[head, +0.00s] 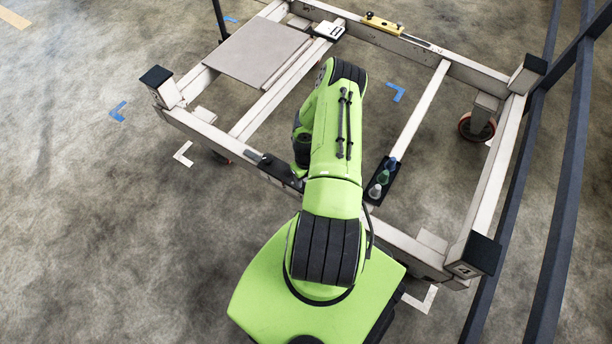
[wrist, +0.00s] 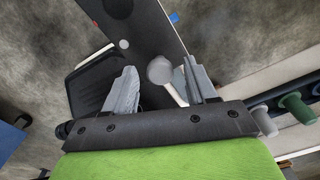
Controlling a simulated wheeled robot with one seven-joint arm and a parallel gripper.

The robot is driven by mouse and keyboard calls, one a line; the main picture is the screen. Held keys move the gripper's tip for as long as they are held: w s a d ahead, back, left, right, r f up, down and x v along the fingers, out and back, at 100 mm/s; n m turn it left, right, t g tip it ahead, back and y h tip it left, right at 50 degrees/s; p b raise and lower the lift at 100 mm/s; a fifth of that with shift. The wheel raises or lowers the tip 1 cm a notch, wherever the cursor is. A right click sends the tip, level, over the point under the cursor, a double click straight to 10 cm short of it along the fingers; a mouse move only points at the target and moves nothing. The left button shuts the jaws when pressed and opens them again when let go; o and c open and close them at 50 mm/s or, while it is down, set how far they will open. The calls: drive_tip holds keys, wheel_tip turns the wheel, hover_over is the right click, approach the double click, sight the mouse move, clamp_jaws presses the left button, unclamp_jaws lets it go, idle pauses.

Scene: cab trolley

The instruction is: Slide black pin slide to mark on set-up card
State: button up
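My gripper (wrist: 160,68) shows in the wrist view with its two grey fingers spread wide. A grey round knob (wrist: 161,70) on a pale stem lies between the fingers in the picture, with a gap on both sides. Behind it runs a dark flat bar (wrist: 145,28), which may be the black pin slide; I cannot be sure. In the head view a black fitting (head: 279,169) sits on the front rail left of my arm, and my arm hides the gripper. I cannot make out the set-up card or its mark for certain.
A black holder (head: 381,180) with several coloured pegs stands on the front rail; its green peg (wrist: 295,105) shows at wrist right. The trolley frame (head: 487,195) surrounds the work area. A grey panel (head: 255,50) and yellow level (head: 383,24) lie farther back. Dark rails (head: 562,200) stand right.

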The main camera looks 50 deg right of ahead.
drive_tip(key=shift+r, duration=0.1)
wheel_tip(320, 180, up, 16)
drive_tip(key=p, duration=0.5)
drive_tip(key=shift+f+p, duration=0.2)
drive_tip(key=shift+p, duration=0.1)
drive_tip(key=w+a+r+n+h+p, duration=0.1)
drive_tip(key=w+a+r+n, duration=0.15)
drive_tip(key=r+n, duration=0.45)
drive_tip(key=w+a+r+n+h+p, duration=0.1)
drive_tip(key=w+r+n+p, duration=0.2)
drive_tip(key=r, duration=0.8)
drive_tip(key=a+r+n+t, duration=0.1)
drive_tip(key=a+r+n, duration=0.45)
drive_tip(key=r, duration=0.25)
drive_tip(key=a+r+n+t, duration=0.1)
drive_tip(key=a+r+n, duration=0.4)
drive_tip(key=r, duration=0.4)
drive_tip(key=s+a+r+n+t+y+p, duration=0.2)
drive_tip(key=s+a+r+n, duration=0.9)
drive_tip(key=n, duration=0.8)
wheel_tip(320, 180, up, 2)
drive_tip(key=shift+s+a+r+t+p, duration=0.15)
drive_tip(key=shift+s+a+t+p, duration=0.25)
drive_tip(key=shift+s+t+p, duration=0.45)
